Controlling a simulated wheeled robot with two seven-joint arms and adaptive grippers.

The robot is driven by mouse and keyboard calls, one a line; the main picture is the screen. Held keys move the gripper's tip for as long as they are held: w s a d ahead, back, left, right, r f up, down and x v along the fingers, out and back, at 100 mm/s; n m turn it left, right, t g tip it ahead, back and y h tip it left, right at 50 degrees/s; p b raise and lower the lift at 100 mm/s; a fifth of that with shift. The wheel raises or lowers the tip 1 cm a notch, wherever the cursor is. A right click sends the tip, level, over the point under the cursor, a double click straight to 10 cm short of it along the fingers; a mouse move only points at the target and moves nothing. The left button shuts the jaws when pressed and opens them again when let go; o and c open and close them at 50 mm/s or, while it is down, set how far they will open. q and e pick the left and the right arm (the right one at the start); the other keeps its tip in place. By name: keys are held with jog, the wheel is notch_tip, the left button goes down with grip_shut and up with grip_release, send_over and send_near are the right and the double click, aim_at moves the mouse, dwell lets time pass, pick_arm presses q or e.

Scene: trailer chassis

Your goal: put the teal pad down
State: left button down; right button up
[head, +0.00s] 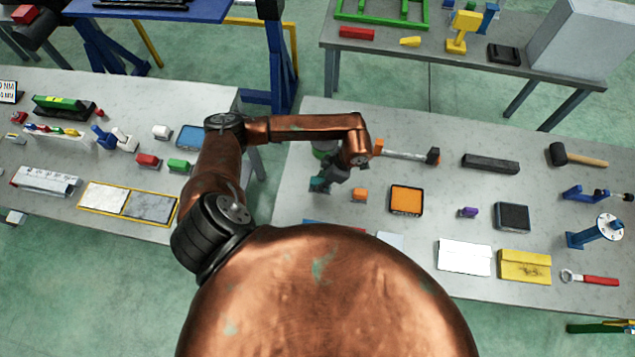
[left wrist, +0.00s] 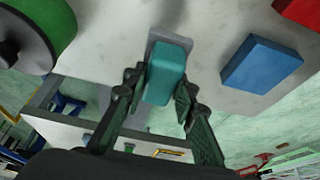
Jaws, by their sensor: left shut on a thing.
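The teal pad (head: 318,184) is at the fingertips of my left gripper (head: 328,179), over the near left part of the right-hand table (head: 300,130). In the left wrist view the teal pad (left wrist: 166,74) sits between the two dark fingers of my left gripper (left wrist: 158,88), which is shut on it. A grey flat shape (left wrist: 155,48) shows behind the pad; I cannot tell whether the pad touches it or the table. My right gripper is not in view.
The wrist view shows a blue block (left wrist: 262,64), a red thing (left wrist: 300,10) and a green round thing (left wrist: 30,30) nearby. My own body hides the table's near edge.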

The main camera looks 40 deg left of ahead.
aim_at(316, 185)
pick_arm(q)
jog(key=shift+a+f, duration=0.6)
jog(key=shift+f, duration=0.05)
jog(key=shift+s+a+f, duration=0.15)
jog(key=shift+s+a, duration=0.05)
jog(key=shift+s, duration=0.05)
jog(key=f+p, duration=0.2)
jog(key=f, duration=0.1)
jog(key=shift+w+a+f, duration=0.15)
jog(key=shift+w+a, duration=0.05)
jog(key=shift+w, duration=0.15)
jog(key=shift+f, duration=0.25)
jog(key=shift+s, duration=0.15)
jog(key=c, duration=2)
grip_release()
jog(key=shift+f, duration=0.15)
jog(key=shift+c, duration=0.2)
jog(key=o, duration=0.5)
jog(key=shift+c, duration=0.2)
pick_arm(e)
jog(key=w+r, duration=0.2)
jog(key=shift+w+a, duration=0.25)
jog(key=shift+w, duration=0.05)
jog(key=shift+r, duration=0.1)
